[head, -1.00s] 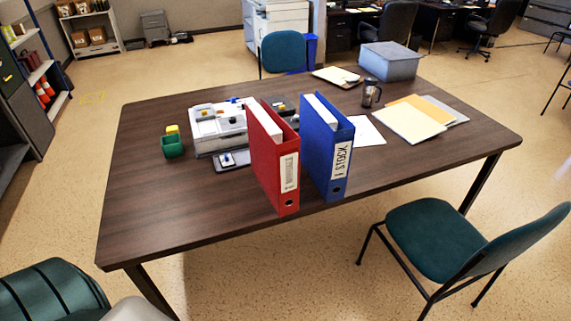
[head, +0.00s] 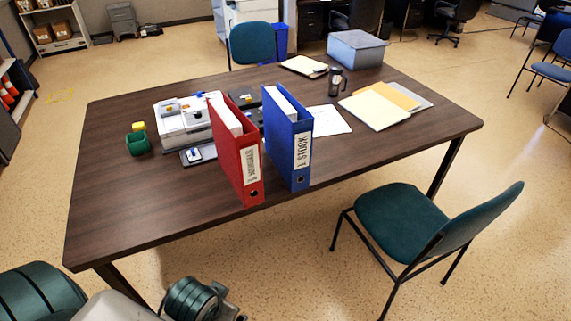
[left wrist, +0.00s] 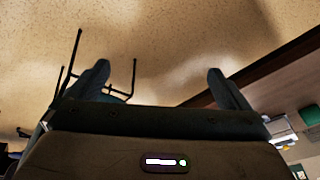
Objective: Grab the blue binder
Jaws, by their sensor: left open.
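The blue binder (head: 302,157) stands upright near the front edge of the dark wooden table (head: 370,150), with its white-labelled spine facing me. A red binder (head: 252,172) stands upright to its left, with a narrow gap between them. My left gripper (left wrist: 157,72) shows in the left wrist view with its two dark fingers wide apart and nothing between them. It is over the floor beside the table edge, away from both binders. In the head view, part of my left arm shows at the bottom left. My right gripper is not in view.
A teal chair (head: 400,222) stands at the table's front right. The table's left front is clear.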

